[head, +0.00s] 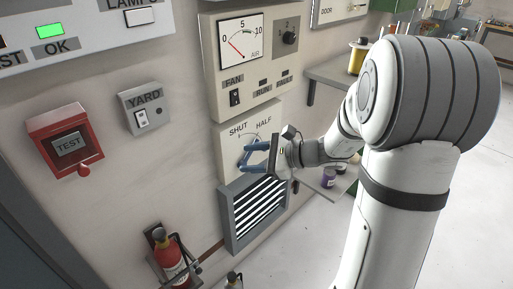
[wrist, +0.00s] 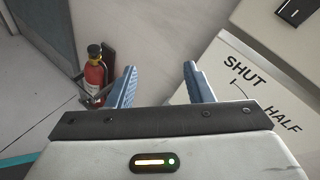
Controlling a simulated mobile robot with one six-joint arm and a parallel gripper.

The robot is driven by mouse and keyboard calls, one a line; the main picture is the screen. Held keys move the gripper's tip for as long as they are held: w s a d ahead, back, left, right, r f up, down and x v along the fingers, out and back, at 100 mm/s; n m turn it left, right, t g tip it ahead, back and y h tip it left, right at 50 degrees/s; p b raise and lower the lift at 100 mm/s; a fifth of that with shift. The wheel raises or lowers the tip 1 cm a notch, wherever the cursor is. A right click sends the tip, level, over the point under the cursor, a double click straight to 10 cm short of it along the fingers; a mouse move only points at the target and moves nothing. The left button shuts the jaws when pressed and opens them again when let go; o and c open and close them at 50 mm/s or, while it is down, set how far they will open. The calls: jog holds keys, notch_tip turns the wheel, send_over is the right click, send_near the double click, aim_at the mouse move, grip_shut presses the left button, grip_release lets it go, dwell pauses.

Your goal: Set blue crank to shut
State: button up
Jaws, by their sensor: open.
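The dial panel (head: 227,152) is pale, lettered SHUT and HALF, and sits on the wall above a louvred vent. I cannot make out the blue crank apart from my blue fingers; my gripper covers much of the dial in the head view. My gripper (head: 244,157) is open in front of this panel, its two blue fingers spread. In the wrist view, my gripper (wrist: 160,68) has nothing between its fingertips but bare wall. There the panel (wrist: 236,92) lies to the right of the fingers, with SHUT, HALF and part of an arc showing, and no crank in sight.
A louvred vent (head: 258,212) is just below the panel. A fan panel (head: 262,98) with a gauge, knob and switch is above it. A fire extinguisher (head: 171,262) stands below.

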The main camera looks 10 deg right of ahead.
jog(key=w+d+f+m+t+h+b, duration=0.2)
jog(key=w+d+f+m+t+b, duration=0.3)
jog(key=w+d+f+m+t, duration=0.45)
jog(key=shift+m+g, duration=0.45)
jog(key=shift+g, duration=0.2)
jog(key=w+a, duration=0.1)
jog(key=w, duration=0.1)
jog(key=w+a, duration=0.1)
jog(key=w, duration=0.2)
jog(key=w+a+f, duration=0.1)
jog(key=w, duration=0.1)
jog(key=shift+w, duration=0.4)
grip_shut()
